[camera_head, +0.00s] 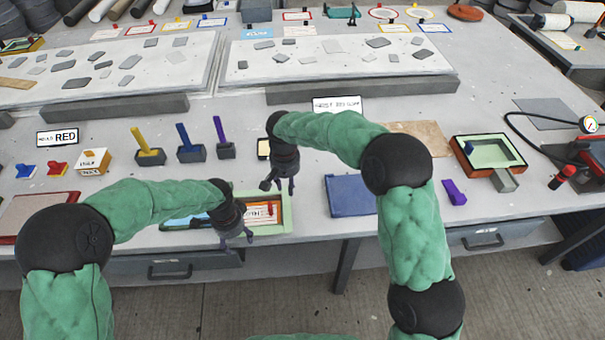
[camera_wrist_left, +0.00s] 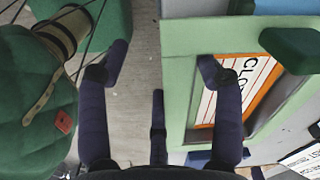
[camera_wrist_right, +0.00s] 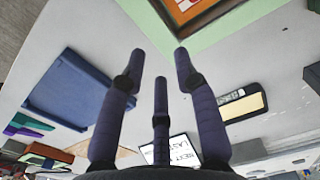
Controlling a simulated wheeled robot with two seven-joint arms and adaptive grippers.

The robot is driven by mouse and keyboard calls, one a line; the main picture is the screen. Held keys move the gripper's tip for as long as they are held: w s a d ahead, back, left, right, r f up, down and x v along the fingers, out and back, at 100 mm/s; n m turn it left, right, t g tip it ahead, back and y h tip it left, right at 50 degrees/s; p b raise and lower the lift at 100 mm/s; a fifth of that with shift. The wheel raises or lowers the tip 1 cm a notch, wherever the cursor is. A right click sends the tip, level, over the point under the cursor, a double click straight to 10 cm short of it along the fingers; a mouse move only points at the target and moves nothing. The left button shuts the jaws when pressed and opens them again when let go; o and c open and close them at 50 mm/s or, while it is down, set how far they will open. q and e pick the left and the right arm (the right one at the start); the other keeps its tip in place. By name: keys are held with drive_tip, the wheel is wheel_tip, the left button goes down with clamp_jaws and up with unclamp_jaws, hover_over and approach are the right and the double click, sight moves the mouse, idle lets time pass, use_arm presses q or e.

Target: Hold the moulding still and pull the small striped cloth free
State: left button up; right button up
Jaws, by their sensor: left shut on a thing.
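The moulding is a pale green tray (camera_head: 286,212) with an orange-brown inner border, at the table's front edge. The small striped cloth (camera_head: 258,211), white with thin red stripes and lettering, lies inside it; part also shows in the left wrist view (camera_wrist_left: 240,78). My left gripper (camera_head: 238,240) is shut on the moulding's front rim (camera_wrist_left: 178,105), one finger over the tray and one outside. It hides part of the tray. My right gripper (camera_head: 278,188) is open and empty above the tray's back right side; its wrist view shows a green rim (camera_wrist_right: 240,28) just beyond the fingertips.
A blue flat block (camera_head: 349,195) lies right of the moulding. Coloured tools in dark holders (camera_head: 190,152) stand behind it. A green-topped box (camera_head: 488,152), a purple piece (camera_head: 454,192) and a gauge (camera_head: 588,125) are to the right. Drawers (camera_head: 170,267) hang below the front edge.

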sight(288, 198)
wheel_tip(288, 198, down, 4)
drive_tip(key=shift+f, duration=0.2)
drive_tip(key=shift+s+d+f, duration=0.1)
drive_tip(key=shift+s+f, duration=0.05)
drive_tip(key=shift+f, duration=0.7)
drive_tip(key=shift+s+d+f, duration=0.1)
drive_tip(key=shift+s+f, duration=0.05)
drive_tip(key=shift+f, duration=0.65)
drive_tip(key=shift+a, duration=0.1)
drive_tip(key=shift+o, duration=0.8)
drive_tip(key=shift+a+r, duration=0.1)
drive_tip(key=shift+c, duration=0.8)
drive_tip(key=o, duration=0.9)
drive_tip(key=shift+w+r, duration=0.15)
drive_tip(key=shift+o, duration=0.2)
drive_tip(key=shift+r, duration=0.2)
